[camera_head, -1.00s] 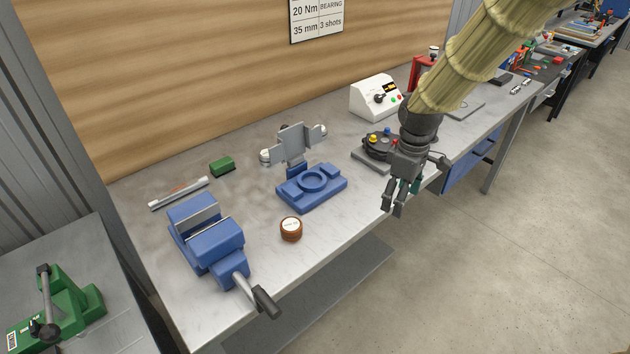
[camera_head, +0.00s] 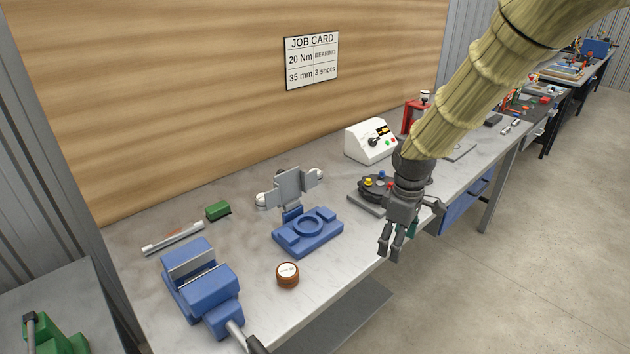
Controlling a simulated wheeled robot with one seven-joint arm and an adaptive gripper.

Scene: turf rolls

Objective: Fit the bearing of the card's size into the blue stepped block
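I cannot pick out a bearing for certain. My gripper (camera_head: 390,249) hangs over the bench's front edge, right of the block, fingers pointing down. A gap seems to show between its fingers, and nothing is seen in them. Something dark green shows behind the gripper.
A base with coloured knobs (camera_head: 375,187) sits beside my arm. A white control box (camera_head: 371,141) stands behind. Bare bench surrounds the tin.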

